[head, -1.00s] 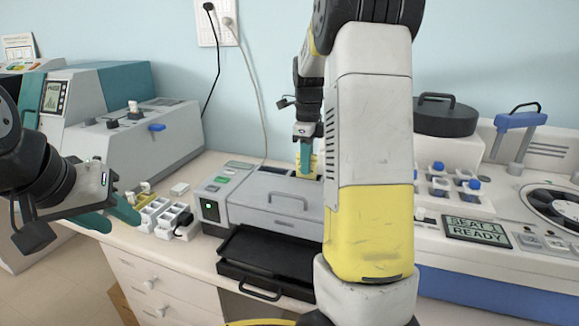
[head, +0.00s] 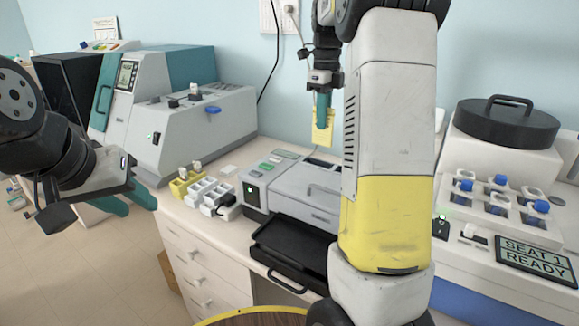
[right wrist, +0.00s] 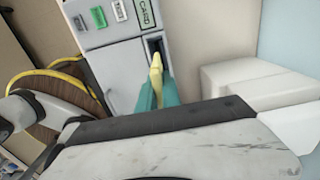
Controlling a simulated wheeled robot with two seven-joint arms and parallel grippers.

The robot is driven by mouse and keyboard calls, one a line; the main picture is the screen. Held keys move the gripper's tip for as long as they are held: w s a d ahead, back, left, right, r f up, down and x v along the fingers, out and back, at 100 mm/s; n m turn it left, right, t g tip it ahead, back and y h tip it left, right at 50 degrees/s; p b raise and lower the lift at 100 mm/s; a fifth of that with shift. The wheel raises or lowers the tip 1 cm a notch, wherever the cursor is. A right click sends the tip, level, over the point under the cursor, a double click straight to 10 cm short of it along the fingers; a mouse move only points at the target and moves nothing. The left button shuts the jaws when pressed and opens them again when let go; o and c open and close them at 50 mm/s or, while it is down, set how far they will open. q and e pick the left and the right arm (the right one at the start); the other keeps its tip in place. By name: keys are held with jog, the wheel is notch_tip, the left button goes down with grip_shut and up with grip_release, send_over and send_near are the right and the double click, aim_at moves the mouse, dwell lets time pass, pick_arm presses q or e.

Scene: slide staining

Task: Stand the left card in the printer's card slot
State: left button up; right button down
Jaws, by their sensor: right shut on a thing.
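A yellow card (head: 323,130) hangs upright from my right gripper (head: 321,112), which is shut on it. In the head view the card is above the back of the grey printer (head: 305,190), and its lower edge appears clear of the printer top. In the right wrist view the card (right wrist: 157,70) lines up near the dark card slot (right wrist: 156,44), beside the CARD label; I cannot tell the exact gap there. My left gripper (head: 140,208) is open and empty, left of the bench, with its teal fingers apart.
A black tray (head: 283,252) juts from the printer's front. A yellow rack (head: 180,187) and white rack (head: 207,192) stand left of the printer. A grey machine (head: 185,130) is behind them. A stainer with blue-capped bottles (head: 500,195) is at right.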

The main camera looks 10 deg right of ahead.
aim_at(320, 136)
jog(key=f, duration=0.5)
jog(key=shift+w+a+f, duration=0.25)
jog(key=shift+a, duration=0.05)
jog(key=shift+f, duration=2.2)
jog(key=shift+f, duration=0.1)
jog(key=c, duration=1.5)
grip_release()
jog(key=shift+c, duration=0.2)
